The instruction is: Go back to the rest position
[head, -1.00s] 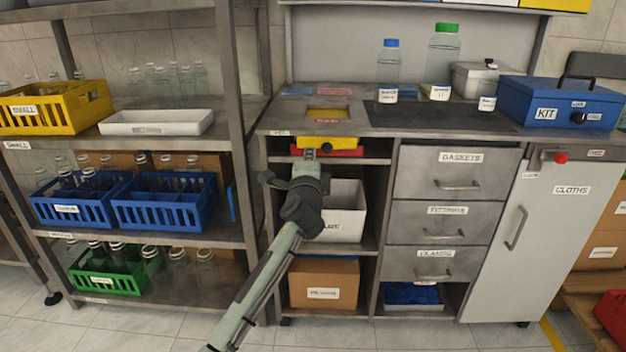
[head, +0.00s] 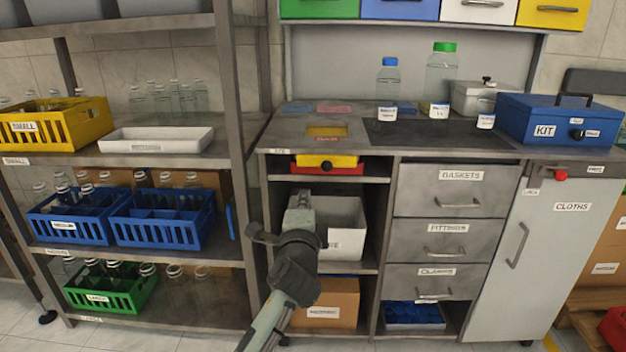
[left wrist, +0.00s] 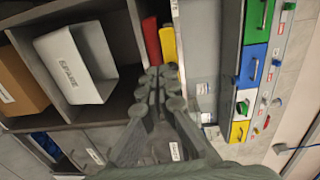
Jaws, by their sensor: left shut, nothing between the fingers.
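My left gripper (head: 300,202) is in front of the open shelf bay of the workbench, before the white bin (head: 345,228). In the left wrist view its fingers (left wrist: 158,76) are together with nothing between them. The yellow cap feeder (head: 327,161) sits on a red base (head: 353,168) under the bench top, above and behind the gripper. The yellow part (left wrist: 168,46) and red part (left wrist: 152,40) also show in the left wrist view, beyond the fingertips. My right gripper is in neither view.
A rack with blue crates (head: 165,228), a green crate (head: 108,292) and a yellow crate (head: 60,125) stands to the left. Drawers (head: 455,190) and a cloths cabinet (head: 550,250) stand to the right. A cardboard box (head: 325,300) sits low in the bay.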

